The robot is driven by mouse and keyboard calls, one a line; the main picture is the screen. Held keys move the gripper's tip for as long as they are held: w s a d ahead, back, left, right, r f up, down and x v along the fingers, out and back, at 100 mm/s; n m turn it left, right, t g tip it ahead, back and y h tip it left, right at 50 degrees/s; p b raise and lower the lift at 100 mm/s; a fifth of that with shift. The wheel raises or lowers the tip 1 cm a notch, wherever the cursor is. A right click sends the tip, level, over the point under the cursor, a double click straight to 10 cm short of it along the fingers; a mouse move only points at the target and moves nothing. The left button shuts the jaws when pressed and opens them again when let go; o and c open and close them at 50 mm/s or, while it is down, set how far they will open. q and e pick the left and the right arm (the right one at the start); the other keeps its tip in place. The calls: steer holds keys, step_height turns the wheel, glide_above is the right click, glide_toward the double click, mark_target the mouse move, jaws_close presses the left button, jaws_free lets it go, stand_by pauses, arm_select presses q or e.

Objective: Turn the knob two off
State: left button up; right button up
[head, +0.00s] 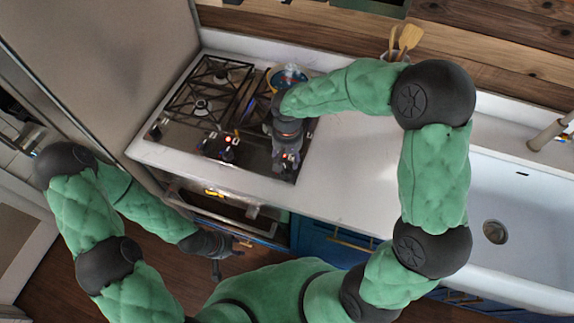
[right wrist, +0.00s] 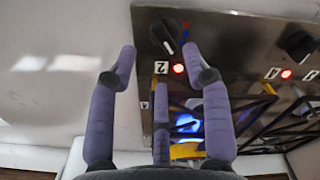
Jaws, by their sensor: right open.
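Knob two is a dark round knob (right wrist: 166,36) on the cooktop panel in the right wrist view, beside a "2" label (right wrist: 161,68) and a lit red light (right wrist: 179,69). My right gripper (right wrist: 160,54) is open, its purple fingers on either side of the knob's lower area; I cannot tell whether they touch it. In the head view my right gripper (head: 287,160) is over the cooktop's front right corner and hides the knob there. My left gripper (head: 231,257) is low in front of the oven, its fingers apart and empty.
A second knob (right wrist: 299,45) with a lit red light sits to the right. A blue flame (right wrist: 187,124) glows under the grates. A pot (head: 287,78) stands on the back right of the cooktop (head: 168,137). The white counter (head: 345,185) is clear; a sink (head: 515,205) lies right.

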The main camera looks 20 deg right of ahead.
mark_target(287, 168)
step_height(287, 168, down, 6)
steer(key=shift+w+f+b, duration=0.1)
steer(key=shift+w+b, duration=0.05)
steer(key=shift+b, duration=0.15)
jaws_close()
